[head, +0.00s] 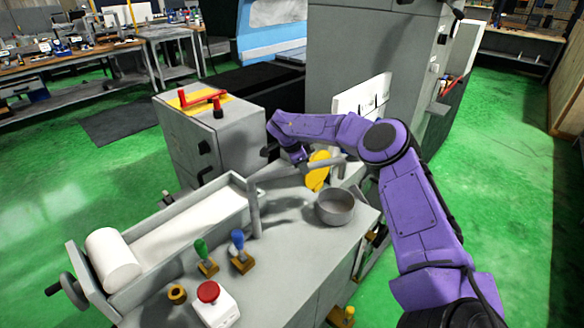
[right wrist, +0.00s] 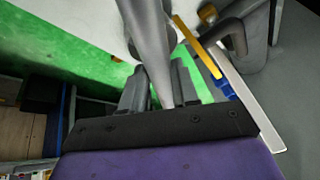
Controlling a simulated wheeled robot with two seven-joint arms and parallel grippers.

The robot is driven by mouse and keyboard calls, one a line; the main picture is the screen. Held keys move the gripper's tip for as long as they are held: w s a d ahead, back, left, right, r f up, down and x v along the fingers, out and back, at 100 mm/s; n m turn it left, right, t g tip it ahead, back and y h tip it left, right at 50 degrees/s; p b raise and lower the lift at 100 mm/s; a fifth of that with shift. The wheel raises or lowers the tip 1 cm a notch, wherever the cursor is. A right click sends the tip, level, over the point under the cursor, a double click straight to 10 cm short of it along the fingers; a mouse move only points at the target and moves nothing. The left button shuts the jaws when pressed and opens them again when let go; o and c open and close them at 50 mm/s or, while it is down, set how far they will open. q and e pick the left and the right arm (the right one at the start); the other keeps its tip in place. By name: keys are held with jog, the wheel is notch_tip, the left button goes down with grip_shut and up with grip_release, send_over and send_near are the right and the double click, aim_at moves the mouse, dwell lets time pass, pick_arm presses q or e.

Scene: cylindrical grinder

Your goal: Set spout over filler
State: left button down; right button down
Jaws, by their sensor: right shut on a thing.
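My right gripper (head: 302,160) reaches down over the grey machine top, its fingers partly hidden by my wrist. In the right wrist view its fingers (right wrist: 160,88) are closed around a smooth grey pipe, which I take as the spout (right wrist: 149,40). The spout runs up out of the top of that view. In the head view a grey pipe piece (head: 328,163) shows beside the gripper, next to a yellow disc-like part (head: 317,172). I cannot tell for sure which part is the filler. My left gripper is not in view.
A round grey pot (head: 335,207) stands on the machine top just in front of the gripper. Green and blue levers (head: 238,243) and a red button (head: 208,291) are nearer. A grey cabinet (head: 205,140) with a red handle stands behind left.

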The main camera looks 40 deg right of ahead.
jog(key=shift+w+f, duration=0.1)
jog(key=shift+w, duration=0.05)
dwell(0.3)
jog(key=c, duration=0.8)
grip_release()
jog(key=shift+w, duration=0.15)
jog(key=shift+c, duration=0.2)
jog(key=shift+a+r, duration=0.15)
jog(key=shift+r, duration=0.2)
jog(key=b+v, duration=0.2)
jog(key=v, duration=0.7)
jog(key=shift+a+r+b, duration=0.2)
jog(key=shift+r+b, duration=0.1)
jog(key=shift+r, duration=0.05)
